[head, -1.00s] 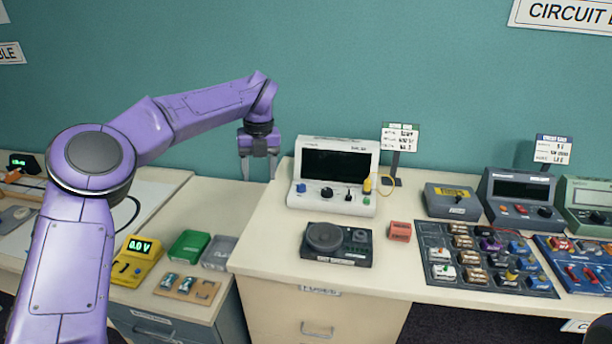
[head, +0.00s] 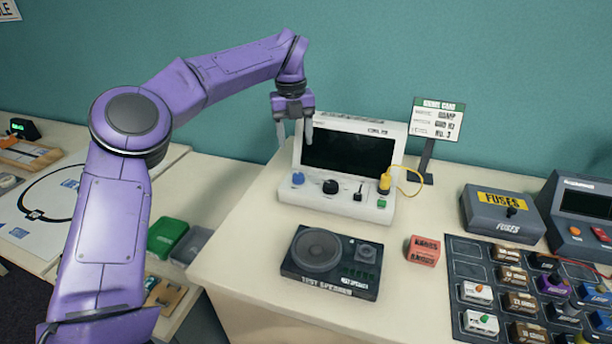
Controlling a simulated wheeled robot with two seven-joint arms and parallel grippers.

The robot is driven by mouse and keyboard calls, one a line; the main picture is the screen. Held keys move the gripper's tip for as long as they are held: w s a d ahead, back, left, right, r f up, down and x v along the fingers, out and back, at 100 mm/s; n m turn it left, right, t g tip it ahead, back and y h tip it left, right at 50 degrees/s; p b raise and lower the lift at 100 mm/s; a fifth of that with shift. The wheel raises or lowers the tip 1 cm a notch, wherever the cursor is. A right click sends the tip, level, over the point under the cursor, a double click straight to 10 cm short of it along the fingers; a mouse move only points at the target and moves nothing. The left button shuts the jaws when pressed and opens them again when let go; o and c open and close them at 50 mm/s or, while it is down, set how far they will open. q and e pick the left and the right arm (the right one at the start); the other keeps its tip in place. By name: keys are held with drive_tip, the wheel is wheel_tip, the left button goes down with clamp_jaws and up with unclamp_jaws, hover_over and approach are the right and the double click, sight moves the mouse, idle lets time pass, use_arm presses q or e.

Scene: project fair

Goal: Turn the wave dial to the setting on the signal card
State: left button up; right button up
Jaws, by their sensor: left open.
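A white signal instrument (head: 338,206) with a dark, blank screen (head: 346,153) stands on the desk in the middle of the head view. Its front panel has a blue knob (head: 298,179), a black knob (head: 330,187), a small black switch (head: 358,192) and a green button (head: 381,203). I cannot tell which knob is the wave dial. A card on a stand (head: 437,119) is behind it to the right; one line seems to read "RAMP". My left gripper (head: 295,132) is open and empty, pointing down at the instrument's upper left corner, above the blue knob. My right gripper is not in view.
A yellow plug (head: 385,180) with a cable sits at the panel's right. A black test speaker (head: 332,262) and a red block (head: 424,251) lie in front. A grey fuse box (head: 500,213) and a parts board (head: 480,250) are at the right.

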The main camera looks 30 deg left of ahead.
sight(298, 175)
use_arm(q)
drive_tip(key=f, duration=1.1)
drive_tip(key=shift+w+d+f+p, duration=0.1)
drive_tip(key=shift+w+d+p, duration=0.15)
drive_tip(key=shift+p, duration=0.1)
drive_tip(key=shift+a, duration=0.1)
drive_tip(key=c, duration=1.1)
